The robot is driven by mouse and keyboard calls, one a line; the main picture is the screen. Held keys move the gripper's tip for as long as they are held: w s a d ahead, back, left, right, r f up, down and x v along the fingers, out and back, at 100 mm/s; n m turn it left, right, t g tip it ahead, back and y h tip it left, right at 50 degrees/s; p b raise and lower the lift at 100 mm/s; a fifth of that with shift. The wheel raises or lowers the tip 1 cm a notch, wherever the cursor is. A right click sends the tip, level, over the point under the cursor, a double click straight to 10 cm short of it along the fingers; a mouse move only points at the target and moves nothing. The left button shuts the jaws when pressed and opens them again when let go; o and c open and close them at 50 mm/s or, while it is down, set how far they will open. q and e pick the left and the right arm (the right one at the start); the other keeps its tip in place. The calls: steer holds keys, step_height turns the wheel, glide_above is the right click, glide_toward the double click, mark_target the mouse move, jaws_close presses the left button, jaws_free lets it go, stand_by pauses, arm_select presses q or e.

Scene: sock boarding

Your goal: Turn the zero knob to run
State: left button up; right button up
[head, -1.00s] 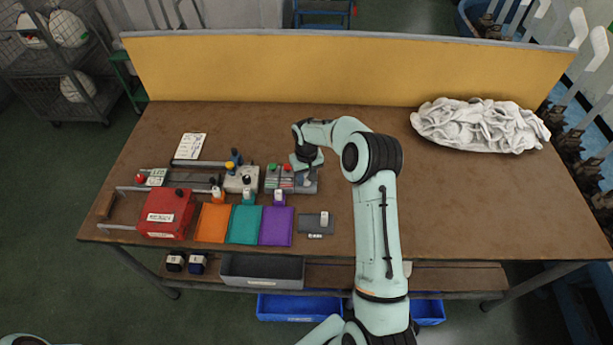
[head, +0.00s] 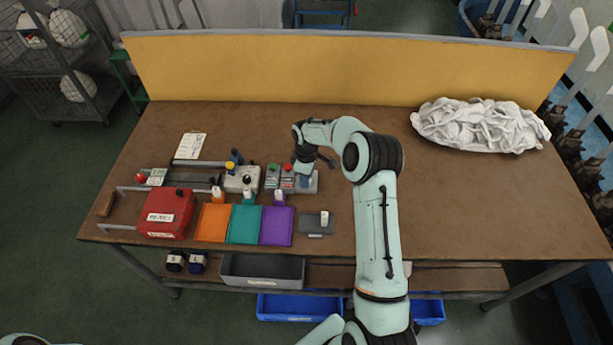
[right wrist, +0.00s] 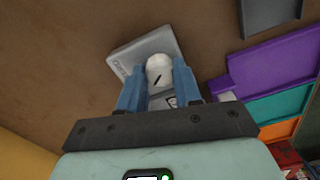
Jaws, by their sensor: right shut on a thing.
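The zero knob (right wrist: 159,69) is white with a dark pointer line and sits on a light grey box (right wrist: 148,45) in the right wrist view. My right gripper (right wrist: 159,84) has its blue fingers on both sides of the knob and is shut on it. In the head view my right gripper (head: 304,180) points down at the grey box (head: 313,185), at the right end of the row of devices, and hides the knob there. My left gripper is out of view.
Boxes with green and red buttons (head: 280,180) stand just left of the gripper. Orange, teal and purple (head: 277,227) mats lie in front, with a red box (head: 165,213) left of them. A white cloth heap (head: 480,125) lies at the back right. The table's right side is clear.

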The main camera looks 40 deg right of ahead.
steer(key=shift+n, duration=0.7)
steer(key=o, duration=1)
steer(key=shift+o, duration=0.2)
step_height(320, 180, up, 14)
steer(key=shift+f, duration=0.25)
